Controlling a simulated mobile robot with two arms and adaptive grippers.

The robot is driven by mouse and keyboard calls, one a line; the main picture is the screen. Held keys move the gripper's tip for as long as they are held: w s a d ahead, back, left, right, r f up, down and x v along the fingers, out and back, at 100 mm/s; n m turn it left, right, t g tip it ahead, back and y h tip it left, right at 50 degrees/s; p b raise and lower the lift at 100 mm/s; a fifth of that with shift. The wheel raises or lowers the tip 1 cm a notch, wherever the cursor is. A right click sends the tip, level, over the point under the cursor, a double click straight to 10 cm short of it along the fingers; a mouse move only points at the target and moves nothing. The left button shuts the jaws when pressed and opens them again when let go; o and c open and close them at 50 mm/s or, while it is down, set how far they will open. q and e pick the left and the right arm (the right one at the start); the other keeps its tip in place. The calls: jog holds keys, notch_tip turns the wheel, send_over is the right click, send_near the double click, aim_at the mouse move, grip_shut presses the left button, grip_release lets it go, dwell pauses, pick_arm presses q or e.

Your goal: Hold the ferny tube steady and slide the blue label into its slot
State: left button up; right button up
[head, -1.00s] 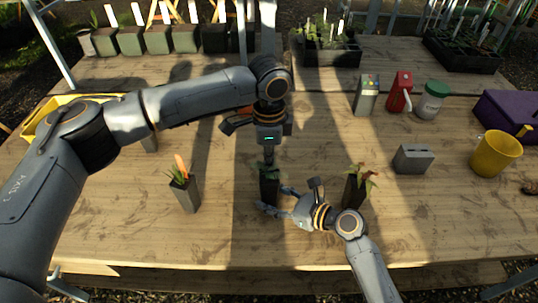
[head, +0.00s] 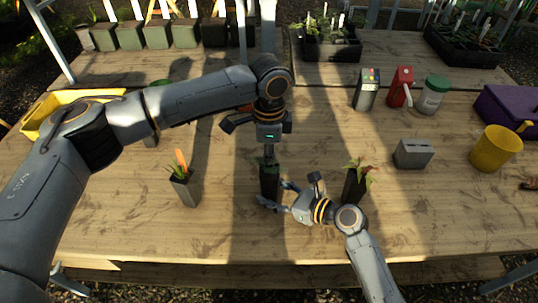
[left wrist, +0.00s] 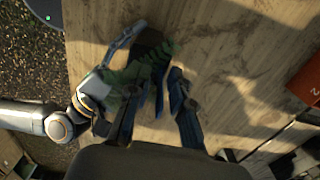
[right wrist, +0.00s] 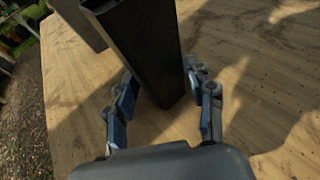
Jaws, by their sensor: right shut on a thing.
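The ferny tube (head: 269,184) is a dark square tube standing upright mid-table, its green leaves partly hidden under my left gripper. My right gripper (head: 277,194) reaches in from the right and is shut on this tube low down. The dark tube also shows between its fingers in the right wrist view (right wrist: 150,50). My left gripper (head: 268,157) points down over the tube's top. In the left wrist view its fingers (left wrist: 156,90) are spread apart above the fern (left wrist: 158,55). A thin bluish strip (left wrist: 159,98) shows between them, possibly the blue label; I cannot tell whether it is in its slot.
A tube with an orange label (head: 184,180) stands left, another planted tube (head: 354,186) close right of my right gripper. The front table strip is mostly clear.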

pick_arm(q)
jog(key=shift+r, duration=0.1)
notch_tip(320, 180, up, 12)
jog(key=shift+f, duration=0.1)
dwell(0.5)
dwell(0.4)
pick_arm(e)
jog(key=o, duration=0.9)
jog(key=shift+o, duration=0.2)
jog(key=v, duration=1.2)
jog(key=shift+r, duration=0.1)
jog(key=shift+s+d, duration=0.1)
